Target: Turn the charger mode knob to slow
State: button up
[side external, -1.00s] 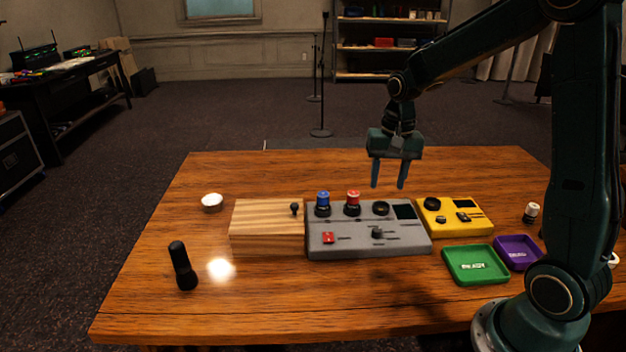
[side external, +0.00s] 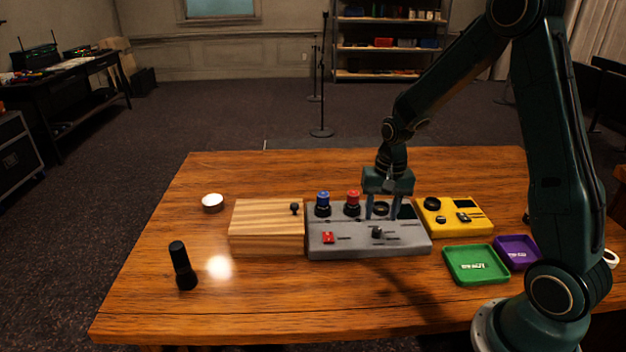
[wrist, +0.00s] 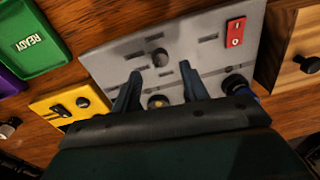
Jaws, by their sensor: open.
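A grey control panel (side external: 345,250) sits mid-table with a round black knob (side external: 381,208) in its back row and a smaller dark knob (side external: 377,232) nearer the front. A yellow box (side external: 484,226) to its right carries a round black knob (side external: 431,203) and a smaller dark control (side external: 463,217). I cannot tell from any label which is the charger mode knob. My gripper (side external: 381,214) is open, pointing down over the panel's back-row knob. In the wrist view its fingers (wrist: 161,80) stand either side of that knob (wrist: 158,101), whose lower part my gripper hides; contact is unclear.
Blue (side external: 322,198) and red (side external: 353,197) capped knobs stand left of my gripper. A red switch (side external: 328,238) is at the panel's front left. A wooden block (side external: 262,238), green tray (side external: 477,278), purple tray (side external: 517,263) and black cylinder (side external: 182,265) surround it. The front table is clear.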

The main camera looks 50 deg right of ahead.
aim_at(378, 230)
jog(key=shift+w+a+f, duration=0.1)
jog(key=shift+f, duration=2.3)
grip_shut()
